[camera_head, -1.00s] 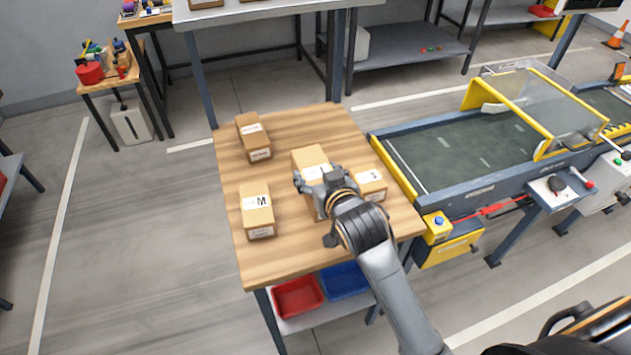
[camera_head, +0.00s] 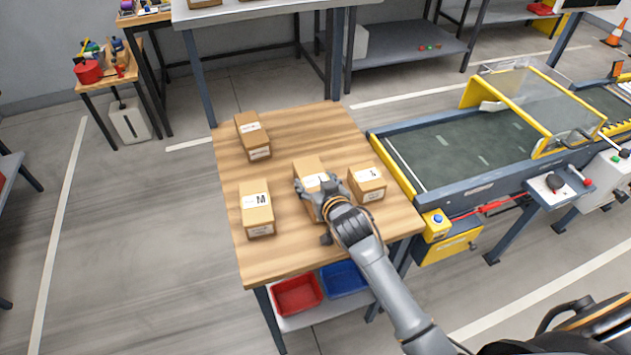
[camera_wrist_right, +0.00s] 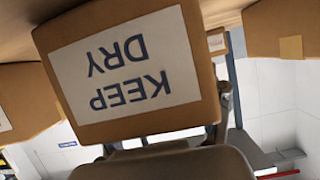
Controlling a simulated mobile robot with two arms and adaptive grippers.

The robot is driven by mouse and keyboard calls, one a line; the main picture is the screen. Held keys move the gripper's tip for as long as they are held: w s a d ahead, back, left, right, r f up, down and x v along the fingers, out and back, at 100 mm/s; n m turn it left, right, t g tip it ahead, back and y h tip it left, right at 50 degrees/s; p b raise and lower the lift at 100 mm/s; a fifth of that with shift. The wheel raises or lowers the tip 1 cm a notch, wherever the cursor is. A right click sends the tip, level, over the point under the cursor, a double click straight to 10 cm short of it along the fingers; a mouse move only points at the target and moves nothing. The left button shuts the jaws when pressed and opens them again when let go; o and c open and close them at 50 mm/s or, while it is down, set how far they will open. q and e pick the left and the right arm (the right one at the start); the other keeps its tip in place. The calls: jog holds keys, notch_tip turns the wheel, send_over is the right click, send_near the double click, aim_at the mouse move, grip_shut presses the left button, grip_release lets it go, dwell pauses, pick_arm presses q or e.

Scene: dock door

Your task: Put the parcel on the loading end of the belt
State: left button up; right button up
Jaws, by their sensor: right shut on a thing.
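My right gripper (camera_head: 322,190) is shut on a brown cardboard parcel (camera_head: 310,168) at the middle of the wooden table. Fingers and wrist cover much of its near part; I cannot tell whether its base touches the table. In the right wrist view this parcel (camera_wrist_right: 190,50) fills the upper middle, with an upside-down "KEEP DRY" label. The belt (camera_head: 440,157) is a dark green conveyor right of the table, its near left end bare, with a yellow edge beside the table. My left gripper is not in view.
Other cartons stand on the wooden table (camera_head: 300,258): one close right (camera_head: 367,183), one left (camera_head: 257,212), one back left (camera_head: 252,134). A clear yellow-framed guard (camera_head: 530,95) covers the belt farther along. A yellow box with a blue button (camera_head: 438,224) stands at the belt's near corner.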

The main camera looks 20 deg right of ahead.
jog(key=o, duration=1.5)
jog(key=shift+f, duration=0.1)
